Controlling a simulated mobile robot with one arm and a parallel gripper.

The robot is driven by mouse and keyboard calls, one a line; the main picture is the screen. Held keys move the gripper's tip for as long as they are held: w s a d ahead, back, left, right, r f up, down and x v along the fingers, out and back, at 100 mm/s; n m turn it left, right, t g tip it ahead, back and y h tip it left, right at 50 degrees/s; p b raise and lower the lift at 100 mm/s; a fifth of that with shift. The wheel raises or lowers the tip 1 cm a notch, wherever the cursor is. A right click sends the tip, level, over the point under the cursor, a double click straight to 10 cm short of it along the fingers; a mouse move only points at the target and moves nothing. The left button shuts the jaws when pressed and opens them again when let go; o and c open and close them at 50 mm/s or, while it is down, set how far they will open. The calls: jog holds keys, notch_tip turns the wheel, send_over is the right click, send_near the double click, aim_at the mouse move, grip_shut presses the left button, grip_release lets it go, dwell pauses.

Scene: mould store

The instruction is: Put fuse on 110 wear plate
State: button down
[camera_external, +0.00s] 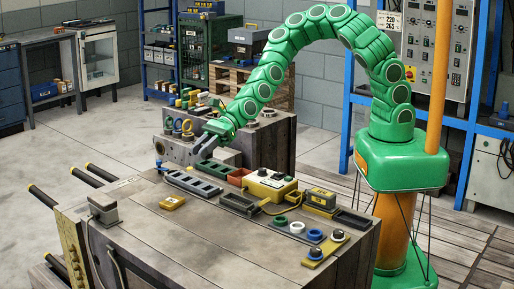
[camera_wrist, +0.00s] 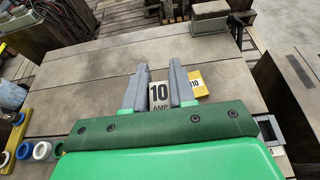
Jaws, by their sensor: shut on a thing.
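My gripper (camera_wrist: 158,72) is shut on the fuse (camera_wrist: 160,96), a pale block marked "10 AMP" between its two grey fingers in the wrist view. In the external view my gripper (camera_external: 194,150) is above the back left of the workbench, and the fuse cannot be made out there. The 110 wear plate (camera_wrist: 198,83) is a small yellow plate on the bench, just right of the right finger, which seems to cover part of it. In the external view the yellow plate (camera_external: 172,202) lies near the bench's left side, in front of my gripper, apart from it.
On the workbench (camera_external: 215,245) are grey slotted trays (camera_external: 193,184), a yellow control box (camera_external: 269,184), several coloured rings (camera_external: 296,227) and a grey device (camera_external: 103,207) at the left corner. A second wooden block with parts stands behind.

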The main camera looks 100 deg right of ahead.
jog(key=w+a+f, duration=0.2)
jog(key=w+f, duration=0.2)
jog(key=w, duration=0.3)
send_over(167, 203)
jog(key=shift+s+d+f, duration=0.1)
jog(key=shift+d+f, duration=0.05)
jog(key=shift+f, duration=3.95)
jog(key=shift+f, duration=0.15)
jog(key=c, duration=0.9)
grip_release()
jog(key=shift+c, duration=0.2)
